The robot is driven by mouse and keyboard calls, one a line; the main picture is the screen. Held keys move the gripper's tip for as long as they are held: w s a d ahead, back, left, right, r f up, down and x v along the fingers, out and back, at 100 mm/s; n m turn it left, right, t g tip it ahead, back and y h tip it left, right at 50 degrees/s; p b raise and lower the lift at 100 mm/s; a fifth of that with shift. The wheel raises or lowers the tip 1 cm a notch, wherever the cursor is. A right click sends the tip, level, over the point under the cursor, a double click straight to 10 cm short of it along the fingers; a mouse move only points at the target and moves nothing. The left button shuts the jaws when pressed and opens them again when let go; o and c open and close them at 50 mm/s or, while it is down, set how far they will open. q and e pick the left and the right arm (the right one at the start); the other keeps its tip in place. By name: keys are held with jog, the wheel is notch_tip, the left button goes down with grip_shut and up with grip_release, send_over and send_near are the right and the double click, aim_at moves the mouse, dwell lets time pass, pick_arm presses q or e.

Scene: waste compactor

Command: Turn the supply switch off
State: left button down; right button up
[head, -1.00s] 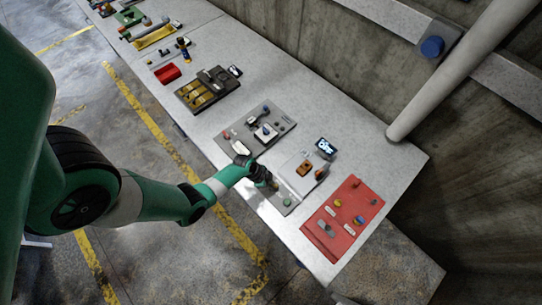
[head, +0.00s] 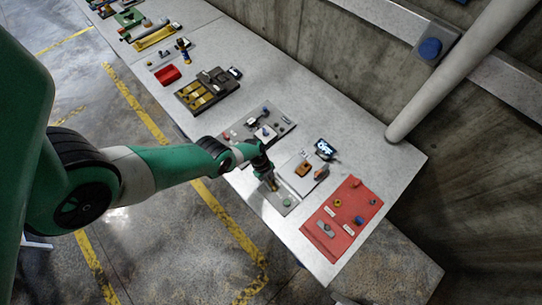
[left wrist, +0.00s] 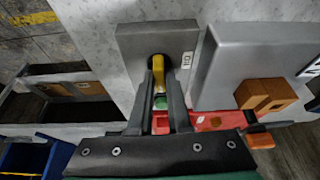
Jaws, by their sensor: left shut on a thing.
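The supply switch shows in the left wrist view as a yellow handle (left wrist: 158,64) at a dark round seat on a grey plate (left wrist: 133,45). A small white label (left wrist: 187,60) sits on the plate to the right of the handle. My left gripper (left wrist: 164,82) is shut on the handle, with one finger on each side. In the head view my left gripper (head: 270,184) points down at the small grey plate (head: 291,207) near the table's front edge. The switch is too small there to make out. My right gripper is not in view.
Behind is a light panel with a lit screen (head: 325,148) and an orange block (head: 303,168). A red panel (head: 338,235) with several controls lies to the right. A grey panel (head: 287,127) lies behind left.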

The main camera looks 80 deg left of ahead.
pick_arm(q)
jog(key=shift+m, duration=0.3)
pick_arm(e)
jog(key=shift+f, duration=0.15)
pick_arm(q)
jog(key=c, duration=0.9)
grip_release()
jog(key=shift+o, duration=0.2)
